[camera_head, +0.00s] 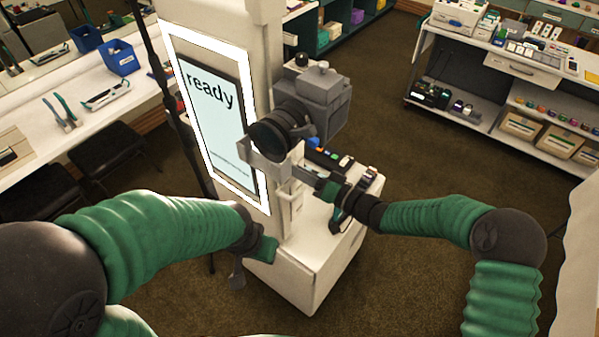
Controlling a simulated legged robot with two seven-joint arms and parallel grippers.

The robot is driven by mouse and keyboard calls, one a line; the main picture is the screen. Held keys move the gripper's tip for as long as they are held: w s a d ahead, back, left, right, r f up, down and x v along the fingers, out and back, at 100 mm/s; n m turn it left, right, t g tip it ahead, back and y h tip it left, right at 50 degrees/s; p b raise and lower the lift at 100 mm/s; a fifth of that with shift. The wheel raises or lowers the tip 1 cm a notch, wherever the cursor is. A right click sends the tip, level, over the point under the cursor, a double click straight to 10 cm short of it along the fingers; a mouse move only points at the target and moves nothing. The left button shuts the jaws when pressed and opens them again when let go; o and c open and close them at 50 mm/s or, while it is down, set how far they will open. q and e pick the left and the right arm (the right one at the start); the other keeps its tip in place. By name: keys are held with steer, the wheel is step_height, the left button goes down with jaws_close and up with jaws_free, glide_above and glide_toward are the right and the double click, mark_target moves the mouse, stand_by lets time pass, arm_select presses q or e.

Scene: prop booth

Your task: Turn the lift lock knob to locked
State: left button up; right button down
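A white kiosk column (282,237) stands in the middle, with a lit screen (215,120) reading "ready". A grey camera with a dark round lens (273,137) is mounted on its right side. I cannot clearly pick out the lift lock knob or its setting. A grey lever-like part (237,274) shows low beside the column, but I cannot tell what it belongs to. My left gripper (263,249) is at the column's lower left; its fingers are partly hidden. My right gripper (324,188) is just below and right of the camera, near a small grey bracket; its finger gap is unclear.
A shelf of small coloured items (330,157) sits on the column's right side. A dark pole (168,90) stands to its left. A white counter with blue bins (118,57) is at the left, and a stocked workbench (510,60) at the back right. Carpet is clear between.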

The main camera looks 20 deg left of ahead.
steer(key=shift+w+d, duration=0.1)
steer(key=shift+w, duration=0.1)
steer(key=c, duration=1.5)
jaws_free()
steer(key=shift+o, duration=1.1)
steer(key=shift+w+f, duration=0.1)
steer(key=shift+o, duration=0.8)
steer(key=shift+w+a+f, duration=0.15)
steer(key=shift+w+a, duration=0.05)
steer(key=shift+w, duration=0.05)
steer(key=shift+s+d, duration=0.25)
arm_select(q)
steer(key=b+x, duration=0.4)
steer(key=x, duration=0.1)
steer(key=shift+s+b, duration=0.3)
steer(key=shift+b, duration=0.1)
arm_select(e)
steer(key=v, duration=1.6)
steer(key=shift+d, duration=0.25)
arm_select(q)
steer(key=shift+w+a, duration=0.1)
arm_select(e)
steer(key=shift+w+a, duration=0.15)
